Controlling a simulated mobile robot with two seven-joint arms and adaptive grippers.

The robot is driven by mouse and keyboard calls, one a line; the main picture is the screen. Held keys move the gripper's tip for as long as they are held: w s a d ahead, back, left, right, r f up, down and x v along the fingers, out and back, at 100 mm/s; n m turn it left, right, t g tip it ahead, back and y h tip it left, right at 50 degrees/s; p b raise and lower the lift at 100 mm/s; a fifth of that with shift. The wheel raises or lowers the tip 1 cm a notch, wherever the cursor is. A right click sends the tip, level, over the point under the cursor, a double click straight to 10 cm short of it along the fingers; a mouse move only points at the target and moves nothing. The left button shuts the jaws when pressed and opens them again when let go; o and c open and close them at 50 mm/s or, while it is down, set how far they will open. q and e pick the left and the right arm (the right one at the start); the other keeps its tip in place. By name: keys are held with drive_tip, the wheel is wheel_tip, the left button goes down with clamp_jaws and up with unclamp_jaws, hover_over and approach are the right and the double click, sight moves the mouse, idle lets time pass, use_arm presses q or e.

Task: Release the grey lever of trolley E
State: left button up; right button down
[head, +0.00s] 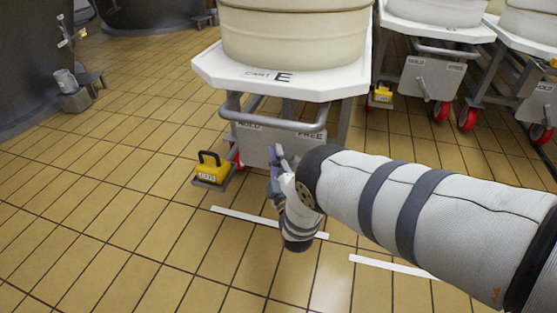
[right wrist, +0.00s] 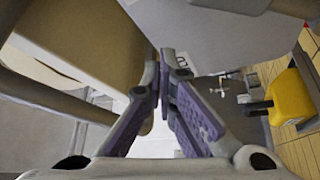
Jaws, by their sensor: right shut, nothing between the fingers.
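Trolley E (head: 282,85) stands in front of me, with a white deck marked "CART E" and a cream tub on top. Under its grey handle bar (head: 270,122) is a grey plate (head: 255,143) marked HOLD on the left and FREE on the right. I cannot make out the grey lever; my right gripper covers part of the plate. My right gripper (head: 277,157) is in front of the plate, below the bar. In the right wrist view its purple-padded fingers (right wrist: 166,82) are shut and empty, close to grey trolley parts. My left gripper is not in view.
A yellow weight (head: 210,170) with a black handle sits on a low support left of the plate; a yellow block also shows in the right wrist view (right wrist: 292,97). Other trolleys (head: 432,75) stand back right. Dark vats are at the left. Tiled floor in front is clear.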

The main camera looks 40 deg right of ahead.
drive_tip(key=f+p+v, duration=0.1)
drive_tip(key=v, duration=0.8)
drive_tip(key=shift+a+f, duration=0.4)
drive_tip(key=shift+f, duration=0.05)
